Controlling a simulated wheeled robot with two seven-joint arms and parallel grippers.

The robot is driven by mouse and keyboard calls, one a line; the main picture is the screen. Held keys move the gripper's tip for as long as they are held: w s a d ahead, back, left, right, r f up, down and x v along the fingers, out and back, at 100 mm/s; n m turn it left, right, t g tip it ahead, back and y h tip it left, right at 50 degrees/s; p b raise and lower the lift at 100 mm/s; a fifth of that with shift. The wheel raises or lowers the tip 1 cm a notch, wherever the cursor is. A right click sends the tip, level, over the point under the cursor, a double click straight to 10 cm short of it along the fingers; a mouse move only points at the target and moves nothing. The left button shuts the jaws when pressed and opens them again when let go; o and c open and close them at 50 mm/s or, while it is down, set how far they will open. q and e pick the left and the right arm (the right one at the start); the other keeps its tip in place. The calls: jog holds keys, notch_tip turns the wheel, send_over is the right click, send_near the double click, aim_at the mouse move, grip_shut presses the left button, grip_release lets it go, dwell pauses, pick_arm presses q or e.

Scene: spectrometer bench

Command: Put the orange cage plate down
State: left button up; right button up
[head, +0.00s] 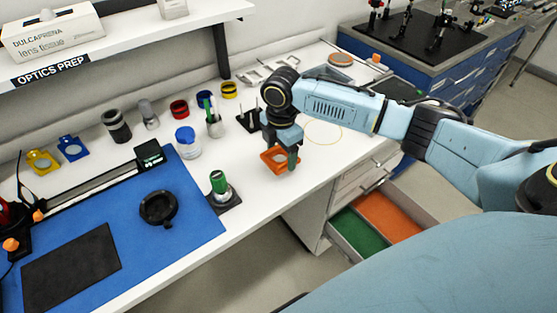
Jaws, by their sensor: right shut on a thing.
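The orange cage plate (272,164) is a small square frame with an opening, near the front edge of the white bench (262,196) in the head view. My right gripper (291,158) points down and is shut on it. The fingers hide part of the plate. I cannot tell whether the plate touches the bench top or hangs just above it. My left gripper is not in view.
A green-topped item on a black base (222,192) stands left of the plate. A cup with pens (213,122) and a blue-lidded jar (188,142) stand behind. An open drawer (388,218) lies below right. Bare bench surrounds the yellow ring (323,141).

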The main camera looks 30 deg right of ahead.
jog(key=shift+f, duration=1.8)
jog(key=shift+f, duration=0.15)
jog(key=o, duration=1)
notch_tip(320, 180, up, 12)
jog(key=shift+r, duration=0.2)
